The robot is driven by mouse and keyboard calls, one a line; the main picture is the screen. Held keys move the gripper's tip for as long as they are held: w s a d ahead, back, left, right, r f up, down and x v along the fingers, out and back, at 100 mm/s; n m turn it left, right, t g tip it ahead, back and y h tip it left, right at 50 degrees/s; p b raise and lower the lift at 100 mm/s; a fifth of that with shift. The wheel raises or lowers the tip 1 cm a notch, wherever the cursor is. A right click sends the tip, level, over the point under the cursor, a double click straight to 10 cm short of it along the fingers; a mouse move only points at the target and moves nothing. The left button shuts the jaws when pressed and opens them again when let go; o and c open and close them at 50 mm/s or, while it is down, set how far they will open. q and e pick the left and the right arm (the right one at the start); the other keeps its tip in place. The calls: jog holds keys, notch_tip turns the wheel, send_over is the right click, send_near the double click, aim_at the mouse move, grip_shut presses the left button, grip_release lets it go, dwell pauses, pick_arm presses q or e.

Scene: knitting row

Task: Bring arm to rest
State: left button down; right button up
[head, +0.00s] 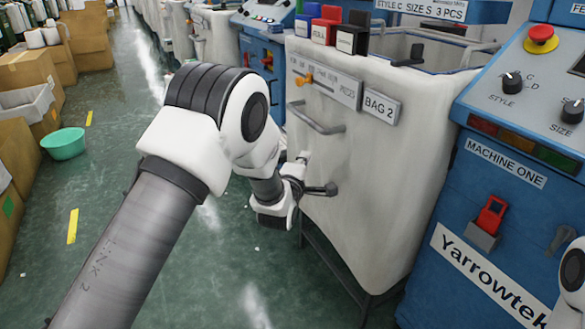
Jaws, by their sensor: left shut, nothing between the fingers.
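My left arm (205,125) reaches in from the lower left and bends down at its elbow. Its wrist hangs in front of the white bag bin marked BAG 2 (360,215). My left gripper (328,189) is small and dark here, with its fingers pointing right, close to the bin's front. It looks shut and empty. I cannot tell whether it touches the bin. Of my right arm, only a white part shows at the right edge; its gripper is out of view.
Blue machine one (480,235) stands close on the right, with knobs and a red emergency button (541,38). The bin has a grey handle (315,120). Cardboard boxes (28,70) and a green bowl (64,144) line the left. The green floor between is mostly clear.

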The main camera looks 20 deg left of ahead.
pick_arm(q)
jog(key=s+a+f+m+g, duration=0.1)
jog(key=s+f+g, duration=0.3)
jog(key=s+f, duration=0.75)
jog(key=s+a+f+m+g, duration=0.1)
jog(key=s+a+f+g, duration=0.15)
jog(key=s+f, duration=0.85)
jog(key=s+d+f+m+g+h, duration=0.1)
jog(key=s+f+m+g, duration=0.45)
jog(key=s, duration=0.45)
jog(key=s+d+f+m+g, duration=0.1)
jog(key=s+f+m+g, duration=0.4)
jog(key=s, duration=0.5)
jog(key=s+m+g, duration=0.1)
jog(key=s+m, duration=0.5)
notch_tip(320, 180, up, 28)
jog(key=p, duration=2.9)
jog(key=shift+w+d+r+h, duration=0.2)
jog(key=shift+w+h, duration=0.1)
jog(key=shift+w, duration=0.15)
